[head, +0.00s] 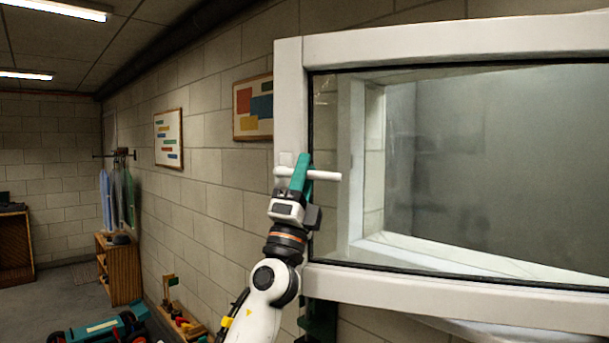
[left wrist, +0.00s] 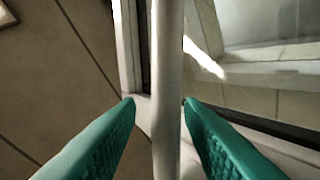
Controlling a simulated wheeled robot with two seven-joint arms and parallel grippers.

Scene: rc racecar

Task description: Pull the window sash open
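The window sash (head: 291,110) is a white frame with a glass pane on the right of the head view. It stands at an angle to the block wall, and the white window recess shows through the glass. Its white bar handle (head: 327,176) is on the sash's left side. My left gripper (head: 302,168), with teal fingers, is at the handle. In the left wrist view the handle bar (left wrist: 167,70) runs between the two parted fingers (left wrist: 159,101). A gap shows on the left finger's side; the right finger is close to the bar, touch unclear. My right gripper is not in view.
Two framed boards, one (head: 168,138) and another (head: 253,107), hang on the wall left of the sash. A wooden cabinet (head: 120,270) stands by the wall. A teal toy car (head: 100,328) is at the lower left. The space left of the sash is clear.

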